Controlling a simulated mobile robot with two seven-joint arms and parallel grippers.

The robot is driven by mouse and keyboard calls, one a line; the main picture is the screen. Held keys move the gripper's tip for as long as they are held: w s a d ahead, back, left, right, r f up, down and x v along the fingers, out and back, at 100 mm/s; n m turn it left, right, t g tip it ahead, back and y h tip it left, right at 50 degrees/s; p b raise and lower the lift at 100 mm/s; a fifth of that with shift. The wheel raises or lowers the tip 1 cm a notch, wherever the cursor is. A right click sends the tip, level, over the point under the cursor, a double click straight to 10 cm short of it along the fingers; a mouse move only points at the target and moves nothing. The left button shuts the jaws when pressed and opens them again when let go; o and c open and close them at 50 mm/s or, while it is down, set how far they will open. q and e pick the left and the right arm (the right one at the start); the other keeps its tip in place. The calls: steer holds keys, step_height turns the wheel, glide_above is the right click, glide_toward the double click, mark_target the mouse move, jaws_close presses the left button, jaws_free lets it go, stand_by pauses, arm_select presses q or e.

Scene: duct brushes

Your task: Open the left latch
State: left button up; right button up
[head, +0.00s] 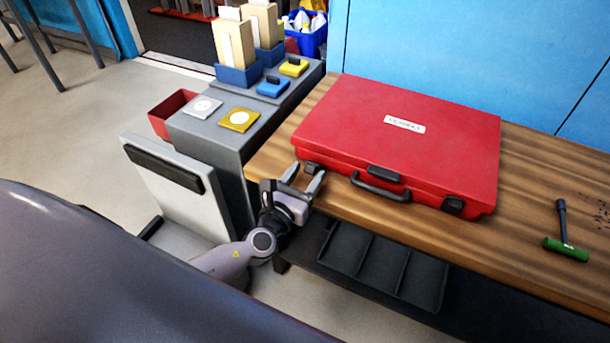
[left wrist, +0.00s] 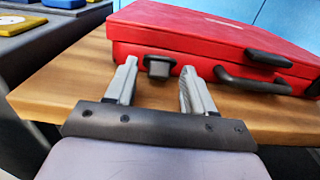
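A closed red case (head: 400,130) lies flat on the wooden bench, with a black handle (head: 380,188) on its front. The left latch (left wrist: 158,67) is a small dark block low on the case's front in the left wrist view; in the head view it is mostly hidden by my gripper. A right latch (head: 453,205) sits near the other front corner. My left gripper (head: 304,176) is open and empty at the case's left front. In the left wrist view its fingertips (left wrist: 158,70) appear on either side of the left latch; contact is not visible. My right gripper is not in view.
The wooden bench (head: 530,220) has a green-handled tool (head: 566,243) at the right. A dark divided tray (head: 385,265) is below its front edge. A grey cabinet (head: 215,140) with coloured items stands left of the bench. Blue panels (head: 430,50) are behind.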

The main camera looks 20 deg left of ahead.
arm_select(q)
steer(key=s, duration=0.7)
steer(key=shift+s+a, duration=0.1)
